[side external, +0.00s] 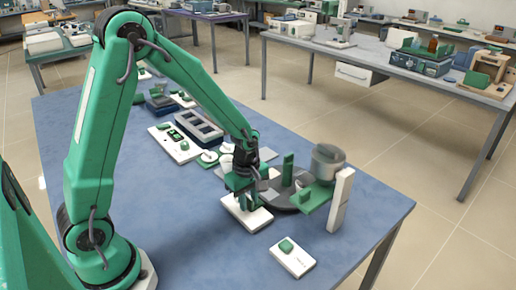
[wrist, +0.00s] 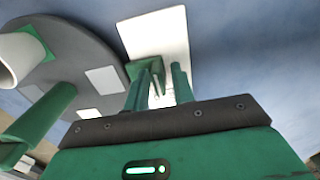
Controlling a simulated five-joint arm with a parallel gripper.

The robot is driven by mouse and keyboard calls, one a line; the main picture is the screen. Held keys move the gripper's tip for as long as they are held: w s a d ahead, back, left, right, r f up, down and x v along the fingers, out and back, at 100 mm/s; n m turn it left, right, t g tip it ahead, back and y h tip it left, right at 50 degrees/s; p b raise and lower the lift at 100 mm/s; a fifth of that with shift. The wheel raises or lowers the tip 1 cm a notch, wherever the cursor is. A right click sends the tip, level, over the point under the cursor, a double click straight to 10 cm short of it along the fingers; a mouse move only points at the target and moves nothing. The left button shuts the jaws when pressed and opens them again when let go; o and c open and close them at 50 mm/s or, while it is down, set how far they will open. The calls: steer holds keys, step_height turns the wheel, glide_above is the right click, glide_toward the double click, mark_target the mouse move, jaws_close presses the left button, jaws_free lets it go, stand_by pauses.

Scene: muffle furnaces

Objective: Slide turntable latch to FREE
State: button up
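My gripper (side external: 243,198) points down at a white plate (side external: 247,219) beside the dark grey turntable (side external: 300,198). In the wrist view its two green fingers (wrist: 160,88) stand apart, with white plate showing between them. A small green piece (wrist: 142,68), apparently the latch, is at the fingertips on the plate (wrist: 160,30), partly behind the left finger. I cannot tell whether the fingers touch it. The turntable's grey disc (wrist: 75,42) is left of the plate in the wrist view. No latch markings are readable.
An upright green block (side external: 288,168) stands at the turntable. A grey cylinder (side external: 327,160), a green block (side external: 317,197) and a white post (side external: 341,200) are to its right. A white plate with a green knob (side external: 286,246) lies in front.

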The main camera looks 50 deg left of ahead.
steer(key=shift+s+f+g, duration=0.3)
steer(key=shift+s+f, duration=0.25)
steer(key=shift+s, duration=0.15)
steer(key=shift+w+r, duration=0.15)
steer(key=shift+r, duration=1.4)
steer(key=shift+w+r, duration=0.1)
steer(key=shift+r, duration=1.95)
steer(key=shift+r, duration=0.1)
steer(key=s+r+m+t, duration=0.5)
steer(key=s+r+m, duration=0.8)
steer(key=r+m, duration=0.2)
steer(key=shift+m+t, duration=0.3)
steer(key=shift+m, duration=0.6)
steer(key=shift+o, duration=0.5)
steer(key=shift+s+r+m, duration=0.25)
steer(key=shift+s+m, duration=0.3)
steer(key=shift+m, duration=0.05)
